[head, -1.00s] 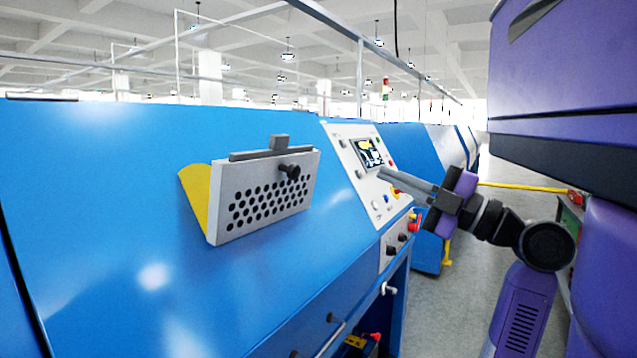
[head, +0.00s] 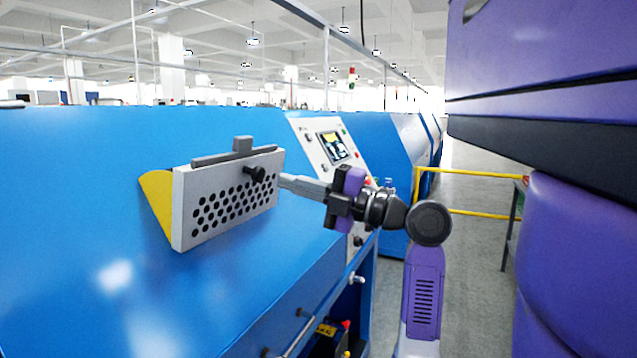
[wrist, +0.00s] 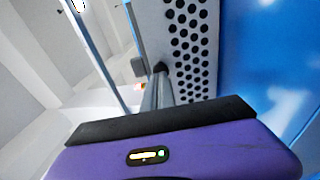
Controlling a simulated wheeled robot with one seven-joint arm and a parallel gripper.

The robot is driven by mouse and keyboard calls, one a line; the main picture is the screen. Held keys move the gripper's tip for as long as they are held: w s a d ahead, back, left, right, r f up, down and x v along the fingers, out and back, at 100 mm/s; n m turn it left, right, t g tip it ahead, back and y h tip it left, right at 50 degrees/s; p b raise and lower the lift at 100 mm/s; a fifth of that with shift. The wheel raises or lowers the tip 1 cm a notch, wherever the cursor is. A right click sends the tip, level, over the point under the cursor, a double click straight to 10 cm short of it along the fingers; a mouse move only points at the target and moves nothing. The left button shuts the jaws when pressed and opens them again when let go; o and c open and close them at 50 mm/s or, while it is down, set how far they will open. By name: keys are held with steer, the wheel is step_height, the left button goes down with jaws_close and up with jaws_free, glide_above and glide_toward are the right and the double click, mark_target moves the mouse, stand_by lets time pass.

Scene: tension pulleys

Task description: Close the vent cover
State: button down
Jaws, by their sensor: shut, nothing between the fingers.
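The vent cover (head: 225,208) is a grey perforated plate on the sloped blue machine face. It stands tilted out from the face, with a yellow side piece (head: 156,198) showing at its left. A black knob (head: 256,174) sticks out near its upper right. My gripper (head: 283,181) is shut and empty, its fingertips just right of the cover's right edge, near the knob. In the wrist view the fingers (wrist: 160,90) point toward the knob (wrist: 160,68) and the perforated cover (wrist: 190,40). I cannot tell whether they touch.
A control panel (head: 306,140) with a screen (head: 333,147) sits behind my gripper. A handle bar (head: 293,335) is low on the machine's front. Yellow rails (head: 480,175) stand to the right, with open grey floor (head: 470,260) around them.

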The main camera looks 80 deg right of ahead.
mark_target(248, 150)
steer(key=shift+p+x, duration=0.4)
steer(key=shift+x, duration=1.2)
steer(key=shift+r, duration=0.1)
steer(key=shift+w+d+r+g+p, duration=0.2)
steer(key=shift+w+r+g+p, duration=0.5)
steer(key=shift+r, duration=0.05)
steer(key=shift+w+d+r+g+p, duration=0.15)
steer(key=shift+w+r+g+p, duration=0.5)
steer(key=shift+w+r+g, duration=0.1)
steer(key=shift+w+d+r, duration=0.15)
steer(key=shift+w+r, duration=0.15)
steer(key=shift+w, duration=0.35)
steer(key=shift+w+d+r, duration=0.15)
steer(key=shift+w+r, duration=0.15)
steer(key=shift+w, duration=0.4)
steer(key=shift+w+d+r, duration=0.15)
steer(key=shift+w+r, duration=0.15)
steer(key=shift+w, duration=0.35)
steer(key=shift+w+d+r+g, duration=0.1)
steer(key=shift+w+r+g, duration=0.05)
steer(key=shift+w+g, duration=0.25)
steer(key=shift+w+d+r+g, duration=0.1)
steer(key=shift+w+g, duration=0.25)
steer(key=shift+w, duration=0.1)
steer(key=shift+w+d+r, duration=0.1)
steer(key=shift+w+d, duration=0.1)
steer(key=shift+w, duration=0.7)
steer(key=shift+w, duration=0.15)
